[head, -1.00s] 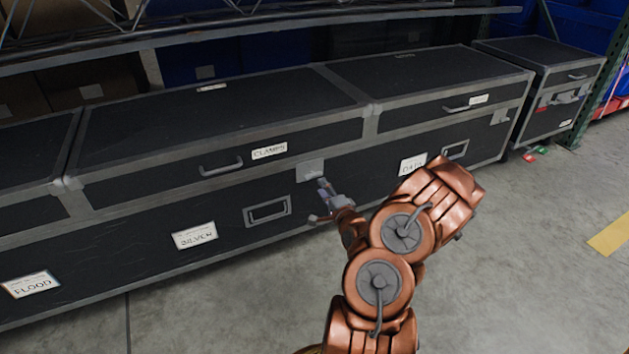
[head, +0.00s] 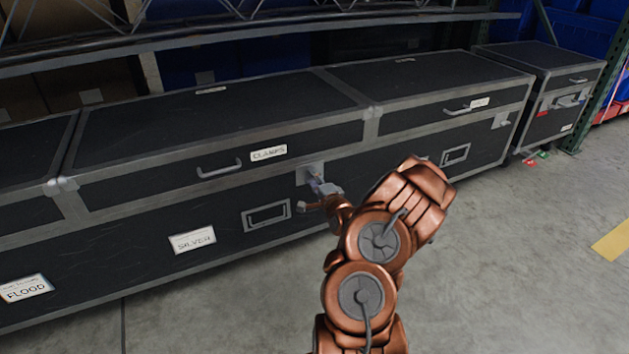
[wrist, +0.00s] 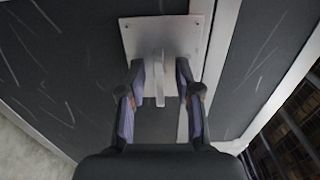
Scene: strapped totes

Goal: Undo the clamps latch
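The clamps case (head: 285,135) is a long black case with grey metal edging and a white CLAMPS label (head: 268,153) on its lid front. Its lid is down. The latch plate (head: 306,171) is a light grey square on the front to the right of the label, partly behind my gripper. In the wrist view the latch plate (wrist: 185,32) is large, with a narrow latch tab (wrist: 159,85) sticking out from it. My gripper (wrist: 160,98) is open, one finger on each side of the tab, with gaps visible. It also shows in the head view (head: 318,188).
A second lid (head: 430,88) with its own handle and latch is to the right. A separate black case (head: 545,85) stands beyond it. A recessed handle (head: 266,216) and a SILVER label (head: 193,239) are below. Grey floor (head: 500,270) in front is clear.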

